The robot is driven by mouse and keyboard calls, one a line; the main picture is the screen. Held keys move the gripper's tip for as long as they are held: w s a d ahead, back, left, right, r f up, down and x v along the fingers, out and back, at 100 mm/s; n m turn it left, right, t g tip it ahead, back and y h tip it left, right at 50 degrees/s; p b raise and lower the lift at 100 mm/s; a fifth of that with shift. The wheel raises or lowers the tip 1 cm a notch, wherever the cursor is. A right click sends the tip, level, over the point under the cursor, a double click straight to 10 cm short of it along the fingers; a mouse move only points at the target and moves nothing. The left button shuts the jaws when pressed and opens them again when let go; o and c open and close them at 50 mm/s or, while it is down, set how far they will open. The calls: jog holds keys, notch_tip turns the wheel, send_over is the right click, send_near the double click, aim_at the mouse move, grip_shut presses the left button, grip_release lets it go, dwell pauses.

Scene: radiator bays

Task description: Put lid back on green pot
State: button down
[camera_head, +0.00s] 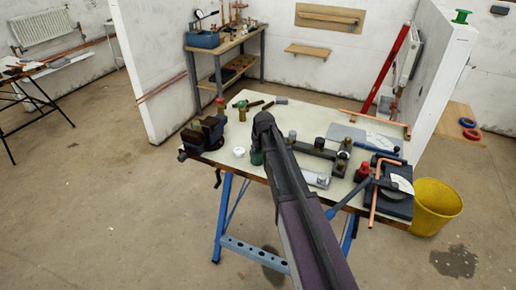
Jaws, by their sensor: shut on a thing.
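My arm reaches from the bottom of the head view over the workbench, with its dark end bent down above the middle of the bench. My gripper (262,140) is mostly hidden behind my own arm links. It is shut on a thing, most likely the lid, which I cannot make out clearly. A green pot (256,158) shows in part just left of the arm, close to the gripper. The arm covers the rest of it, and I cannot tell whether the gripper touches it.
A small white round item (239,152) lies left of the pot. A vise (206,133) sits at the bench's left edge. A red-topped bottle (363,171), fittings and a pipe bender (393,187) crowd the right. A yellow bucket (435,206) stands on the floor.

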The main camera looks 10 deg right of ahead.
jog(key=shift+c, duration=2)
grip_release()
jog(key=o, duration=0.4)
jog(key=shift+r, duration=0.15)
jog(key=shift+r+p, duration=3.4)
jog(key=shift+p, duration=0.1)
grip_shut()
